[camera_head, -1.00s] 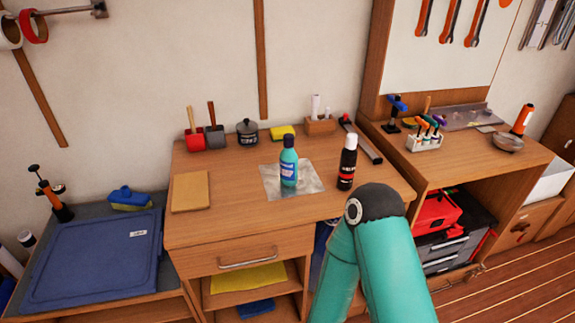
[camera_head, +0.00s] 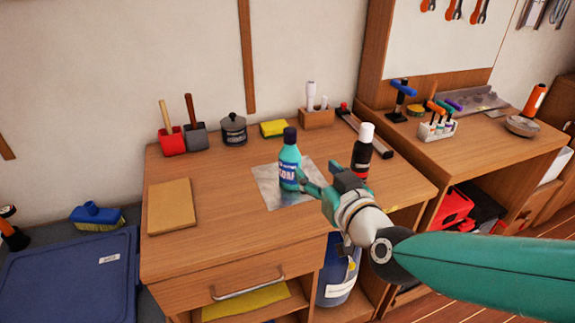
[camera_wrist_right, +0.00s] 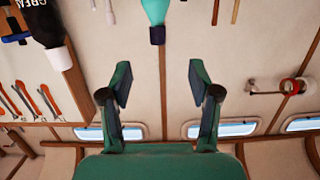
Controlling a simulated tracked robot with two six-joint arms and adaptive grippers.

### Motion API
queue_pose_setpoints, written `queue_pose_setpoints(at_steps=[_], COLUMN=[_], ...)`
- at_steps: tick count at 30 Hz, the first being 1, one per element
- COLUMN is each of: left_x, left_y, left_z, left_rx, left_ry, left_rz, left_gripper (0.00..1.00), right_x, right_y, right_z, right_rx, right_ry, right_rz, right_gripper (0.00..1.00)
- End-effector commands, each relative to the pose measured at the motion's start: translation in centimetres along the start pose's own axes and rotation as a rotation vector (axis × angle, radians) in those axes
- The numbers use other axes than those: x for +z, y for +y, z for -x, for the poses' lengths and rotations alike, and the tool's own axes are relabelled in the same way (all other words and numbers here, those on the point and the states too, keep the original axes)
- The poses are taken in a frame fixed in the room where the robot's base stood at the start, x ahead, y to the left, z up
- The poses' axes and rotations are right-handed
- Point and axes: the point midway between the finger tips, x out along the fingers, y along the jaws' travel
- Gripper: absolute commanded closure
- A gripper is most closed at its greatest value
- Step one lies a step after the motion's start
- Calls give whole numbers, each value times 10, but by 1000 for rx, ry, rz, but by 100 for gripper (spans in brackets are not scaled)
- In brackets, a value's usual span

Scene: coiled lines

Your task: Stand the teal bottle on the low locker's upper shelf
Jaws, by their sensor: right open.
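The teal bottle (camera_head: 289,162) stands upright on a grey metallic sheet (camera_head: 270,190) on the wooden desk. It has a dark cap and a blue label. My right gripper (camera_head: 318,178) is open, just right of the bottle, with its fingers pointing towards it; touching or apart is hard to tell. In the right wrist view the open fingers (camera_wrist_right: 160,82) are empty, and the bottle (camera_wrist_right: 156,12) hangs upside down in the picture at the top middle, beyond the tips. My left gripper is out of view. I cannot tell which furniture is the low locker.
A black bottle (camera_head: 362,152) stands close behind my right gripper. A tan pad (camera_head: 171,206) lies on the desk's left; pots and a yellow sponge (camera_head: 273,128) line the back. Below the drawer, a shelf holds a yellow cloth (camera_head: 246,301). A blue jug (camera_head: 338,275) stands beside it.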

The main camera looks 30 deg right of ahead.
Motion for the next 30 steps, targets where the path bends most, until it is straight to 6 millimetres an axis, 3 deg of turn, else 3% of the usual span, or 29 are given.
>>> queue_pose_setpoints(at_steps=[8, 19, 24, 30], left_x=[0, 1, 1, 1], left_y=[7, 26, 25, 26], left_z=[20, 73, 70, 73], left_rx=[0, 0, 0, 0], left_ry=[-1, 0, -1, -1], left_rz=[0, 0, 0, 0], left_gripper=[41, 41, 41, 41], right_x=[-10, -11, -8, -7], right_y=[9, 13, 14, 15], right_z=[-15, -50, -86, -106], right_rx=[25, 27, 28, 28], right_ry=[12, 11, 17, 18], right_rz=[4, -3, -2, -2], right_gripper=[38, 38, 38, 38])
